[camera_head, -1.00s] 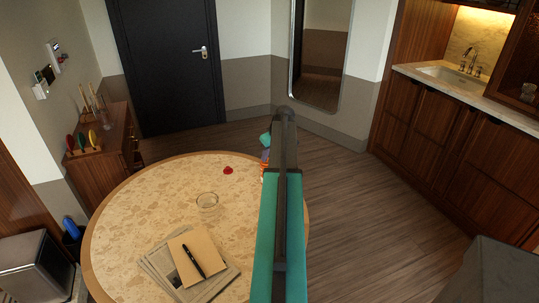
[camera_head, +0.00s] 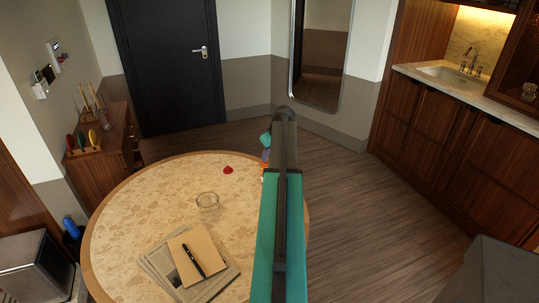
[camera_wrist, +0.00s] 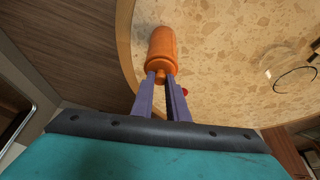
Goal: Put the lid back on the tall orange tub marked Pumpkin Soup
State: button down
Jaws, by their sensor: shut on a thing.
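The tall orange tub (camera_wrist: 162,42) stands near the table's edge in the wrist view. At its near end is an orange lid (camera_wrist: 159,66) with a small knob. The purple fingers of my gripper (camera_wrist: 161,77) are shut on the lid's knob, one on each side. The lid is in line with the tub's top; I cannot tell whether it is fully seated or just above. No label is readable. In the head view my arm hides most of the tub, and only a bit of orange shows beside it.
A round stone-patterned table (camera_head: 130,215) bears a small red thing (camera_head: 228,170), a clear glass dish (camera_head: 207,201), and papers with a notebook (camera_head: 190,248) and black pen (camera_head: 194,262). Open floor lies right of the table.

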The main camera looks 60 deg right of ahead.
dwell(0.9)
jog(key=c, duration=1.6)
grip_release()
jog(key=shift+c, duration=0.2)
jog(key=shift+o, duration=0.8)
jog(key=o, duration=0.3)
jog(key=shift+r, duration=0.1)
jog(key=shift+r+p, duration=1.55)
jog(key=shift+r, duration=1.85)
jog(key=shift+c, duration=0.4)
grip_shut()
